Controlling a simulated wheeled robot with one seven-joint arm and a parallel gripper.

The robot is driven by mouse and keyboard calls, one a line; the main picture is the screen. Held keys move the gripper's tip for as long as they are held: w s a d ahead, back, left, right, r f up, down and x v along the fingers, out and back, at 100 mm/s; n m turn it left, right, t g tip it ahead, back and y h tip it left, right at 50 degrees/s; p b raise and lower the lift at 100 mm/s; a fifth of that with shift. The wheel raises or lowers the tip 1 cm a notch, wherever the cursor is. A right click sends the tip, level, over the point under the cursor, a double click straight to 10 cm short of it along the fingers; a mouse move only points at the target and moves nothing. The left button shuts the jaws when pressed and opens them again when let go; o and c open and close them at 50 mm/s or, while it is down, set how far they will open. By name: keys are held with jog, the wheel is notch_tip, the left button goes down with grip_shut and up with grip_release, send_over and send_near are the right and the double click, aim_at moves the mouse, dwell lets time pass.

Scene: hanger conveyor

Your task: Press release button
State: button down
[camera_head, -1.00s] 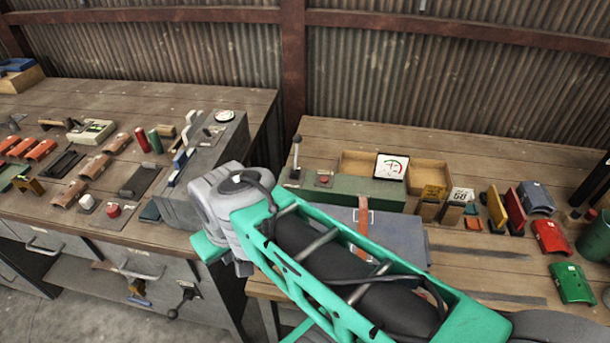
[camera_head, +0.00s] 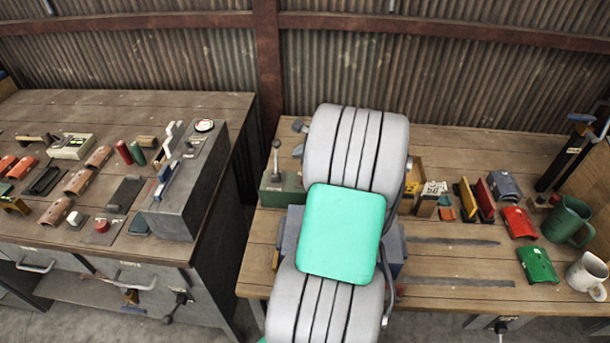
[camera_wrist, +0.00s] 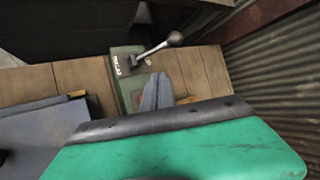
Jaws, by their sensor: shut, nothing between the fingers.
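The green control box (camera_head: 272,192) with its ball-topped lever (camera_head: 276,158) stands on the right bench, mostly behind my arm in the head view. The box also shows in the wrist view (camera_wrist: 122,62), with a white label and the lever (camera_wrist: 160,48). My gripper (camera_wrist: 157,92) shows in the wrist view as grey fingers, closed together and empty, over the box's near part. Whether it touches the box I cannot tell. Another red button (camera_head: 102,225) sits on a plate on the left bench.
A grey machine (camera_head: 190,190) with a dial stands at the left bench's right edge. A blue-grey case (camera_wrist: 40,130) lies close to my gripper. Coloured blocks, a green mug (camera_head: 567,222) and a white mug (camera_head: 587,275) stand at right. A corrugated wall is behind.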

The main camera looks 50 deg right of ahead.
jog(key=shift+s+d+f+m, duration=0.1)
jog(key=shift+s+d+m, duration=0.15)
jog(key=shift+d+m, duration=0.25)
jog(key=shift+s+d+m, duration=0.2)
jog(key=shift+d+m, duration=0.1)
jog(key=shift+d, duration=0.3)
notch_tip(320, 180, down, 7)
jog(key=b, duration=0.6)
jog(key=shift+f+b, duration=0.5)
jog(key=shift+f, duration=0.4)
dwell(0.3)
jog(key=shift+f, duration=0.4)
